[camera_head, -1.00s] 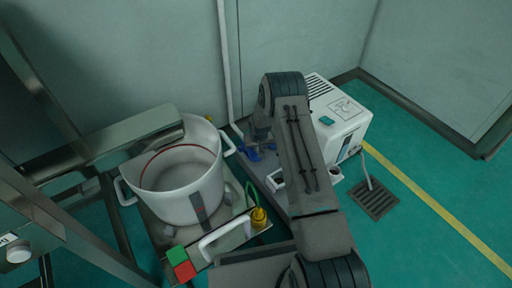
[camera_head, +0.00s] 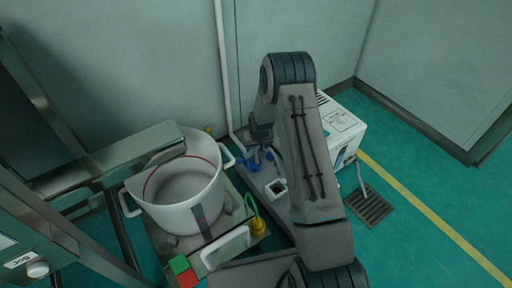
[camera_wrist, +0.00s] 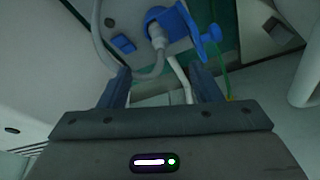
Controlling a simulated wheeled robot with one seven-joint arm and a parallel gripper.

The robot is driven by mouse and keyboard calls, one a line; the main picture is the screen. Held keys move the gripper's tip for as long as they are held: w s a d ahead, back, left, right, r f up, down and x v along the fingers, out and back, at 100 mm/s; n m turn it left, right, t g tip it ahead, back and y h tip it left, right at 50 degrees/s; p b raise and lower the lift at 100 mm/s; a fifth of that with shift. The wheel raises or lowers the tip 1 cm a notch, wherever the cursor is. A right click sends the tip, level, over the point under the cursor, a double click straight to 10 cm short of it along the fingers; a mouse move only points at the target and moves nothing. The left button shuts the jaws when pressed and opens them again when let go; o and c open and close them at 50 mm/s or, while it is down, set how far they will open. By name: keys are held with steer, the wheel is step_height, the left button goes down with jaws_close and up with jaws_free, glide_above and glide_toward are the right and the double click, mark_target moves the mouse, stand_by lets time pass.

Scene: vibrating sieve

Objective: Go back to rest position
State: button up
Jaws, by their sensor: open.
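My gripper (camera_head: 261,139) is partly hidden beside my bent arm in the head view, above a grey platform with blue parts. In the wrist view my gripper (camera_wrist: 163,78) shows two dark blue-grey fingers spread apart, with nothing held between them. Beyond the fingertips is a blue fitting (camera_wrist: 208,40) near a grey hose (camera_wrist: 152,70). The blue fitting also shows in the head view (camera_head: 246,166). Gaps between the fingers and these parts are hard to judge.
A large white pot (camera_head: 190,215) with side handles stands left of my arm, next to a metal frame (camera_head: 135,148). A green and red block (camera_head: 183,270) is near its base. A white machine (camera_head: 345,125) is at right, by a floor drain (camera_head: 370,207). Floor at right is clear.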

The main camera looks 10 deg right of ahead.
stand_by(0.3)
steer(key=w+r+p+v, duration=0.15)
steer(key=p+v, duration=1.65)
steer(key=v, duration=2.6)
steer(key=s+r+p, duration=1.9)
steer(key=s+r, duration=0.5)
steer(key=r, duration=0.5)
steer(key=shift+s+a+g, duration=0.2)
steer(key=shift+g, duration=0.1)
